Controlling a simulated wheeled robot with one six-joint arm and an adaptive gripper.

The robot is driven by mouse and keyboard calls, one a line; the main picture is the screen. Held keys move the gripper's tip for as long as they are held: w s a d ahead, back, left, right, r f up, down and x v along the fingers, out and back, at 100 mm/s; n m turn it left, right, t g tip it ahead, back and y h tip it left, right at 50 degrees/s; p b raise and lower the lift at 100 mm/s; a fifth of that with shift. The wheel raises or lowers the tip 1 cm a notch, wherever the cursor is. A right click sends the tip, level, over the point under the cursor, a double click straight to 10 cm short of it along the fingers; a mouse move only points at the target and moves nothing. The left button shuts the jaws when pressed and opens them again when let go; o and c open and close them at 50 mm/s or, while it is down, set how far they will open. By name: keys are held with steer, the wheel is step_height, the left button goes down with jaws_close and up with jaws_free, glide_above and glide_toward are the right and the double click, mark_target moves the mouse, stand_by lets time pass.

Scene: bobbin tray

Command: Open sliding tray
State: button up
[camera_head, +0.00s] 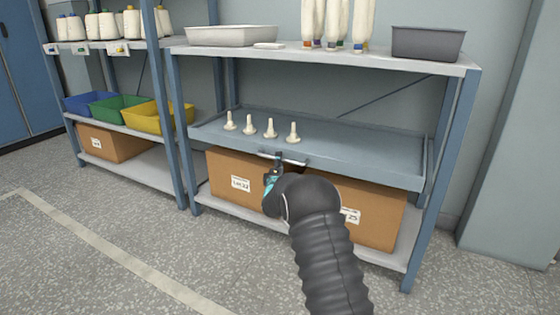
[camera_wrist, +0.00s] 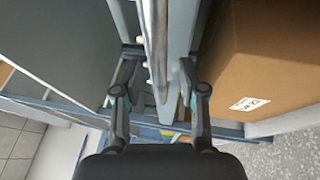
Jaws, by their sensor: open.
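The sliding tray (camera_head: 360,146) is blue-grey and shallow, on the middle level of the right rack, with several cream bobbins (camera_head: 270,129) standing on it. Its pale bar handle (camera_head: 298,162) is on the front edge. My gripper (camera_head: 277,160) is at the left part of the handle, partly hidden by my arm. In the wrist view, my gripper's open fingers (camera_wrist: 157,72) stand one on each side of the metal handle bar (camera_wrist: 157,40). Gaps seem to show between the bar and the fingers; I cannot tell about contact.
Cardboard boxes (camera_head: 380,218) stand on the lower shelf under the tray. Blue rack posts (camera_head: 443,170) flank the tray. The top shelf holds a white tray (camera_head: 232,36), cones of yarn and a grey bin (camera_head: 427,43). The floor (camera_head: 120,270) in front is clear.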

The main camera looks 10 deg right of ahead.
steer(key=shift+x, duration=0.9)
jaws_close()
